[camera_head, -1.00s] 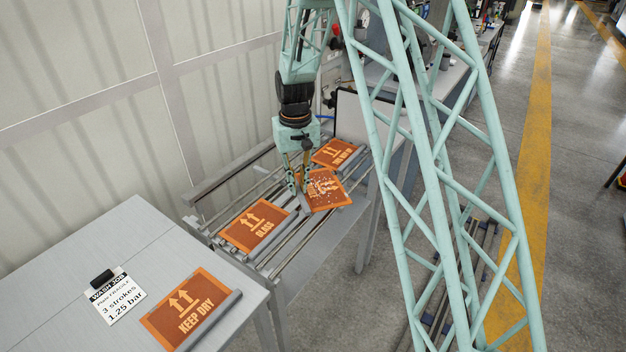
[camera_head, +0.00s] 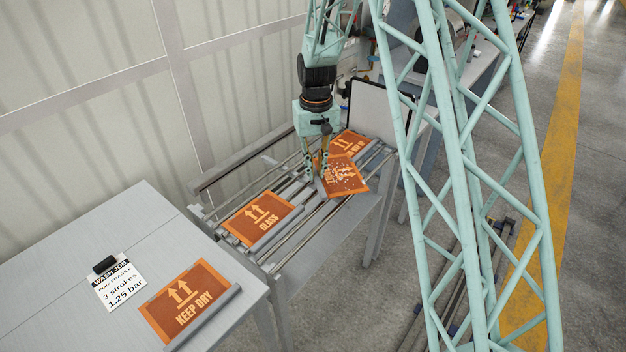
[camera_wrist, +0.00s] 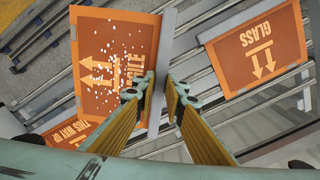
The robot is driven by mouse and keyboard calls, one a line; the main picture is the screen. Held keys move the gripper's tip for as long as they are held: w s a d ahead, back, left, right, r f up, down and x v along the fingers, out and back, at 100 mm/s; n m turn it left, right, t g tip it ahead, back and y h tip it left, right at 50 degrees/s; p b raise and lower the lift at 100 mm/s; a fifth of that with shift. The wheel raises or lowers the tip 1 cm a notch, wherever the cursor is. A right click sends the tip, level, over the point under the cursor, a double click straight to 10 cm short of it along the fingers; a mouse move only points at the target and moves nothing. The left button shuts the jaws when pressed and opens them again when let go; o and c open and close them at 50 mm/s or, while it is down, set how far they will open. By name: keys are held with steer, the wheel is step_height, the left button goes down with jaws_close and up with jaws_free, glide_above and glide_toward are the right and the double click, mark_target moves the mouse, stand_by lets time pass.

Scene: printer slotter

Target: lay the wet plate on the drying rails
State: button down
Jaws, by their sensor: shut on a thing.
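The wet plate (camera_head: 344,179) is an orange sheet with arrows, lettering and white droplets, with a grey bar along one edge. My gripper (camera_head: 319,175) is shut on that bar; in the wrist view the bar runs between the fingertips (camera_wrist: 160,90) and the droplet-covered sheet (camera_wrist: 112,50) lies to their left. The drying rails (camera_head: 325,212) are metal bars on a rack beneath. The plate is over the rails, between the GLASS plate (camera_head: 258,218) and the THIS WAY UP plate (camera_head: 351,142), overlapping the latter in the head view. I cannot tell whether it touches the rails.
The GLASS plate also shows at right in the wrist view (camera_wrist: 262,50). A grey table (camera_head: 105,230) at the left holds the KEEP DRY plate (camera_head: 187,298) and a wash job card (camera_head: 119,284). A white panel (camera_head: 375,108) stands behind the rack.

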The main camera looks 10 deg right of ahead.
steer(key=s+a+n+p, duration=0.2)
steer(key=s+a, duration=0.1)
steer(key=s, duration=0.1)
steer(key=s+a+n+p, duration=0.2)
steer(key=s+a+p, duration=0.1)
steer(key=s, duration=0.1)
steer(key=s+a+n+p, duration=0.2)
steer(key=s+p, duration=0.1)
steer(key=s, duration=0.1)
steer(key=shift+s+a+n, duration=0.35)
steer(key=shift+a+n, duration=0.05)
steer(key=shift+s+a+n, duration=0.3)
steer(key=shift+s, duration=0.35)
steer(key=shift+w+f, duration=0.1)
steer(key=shift+w, duration=0.05)
steer(key=p, duration=0.2)
glide_above(300, 190)
steer(key=shift+f, duration=0.7)
steer(key=shift+f, duration=0.1)
steer(key=shift+f, duration=1.7)
steer(key=c, duration=2.6)
jaws_free()
steer(key=shift+c, duration=0.2)
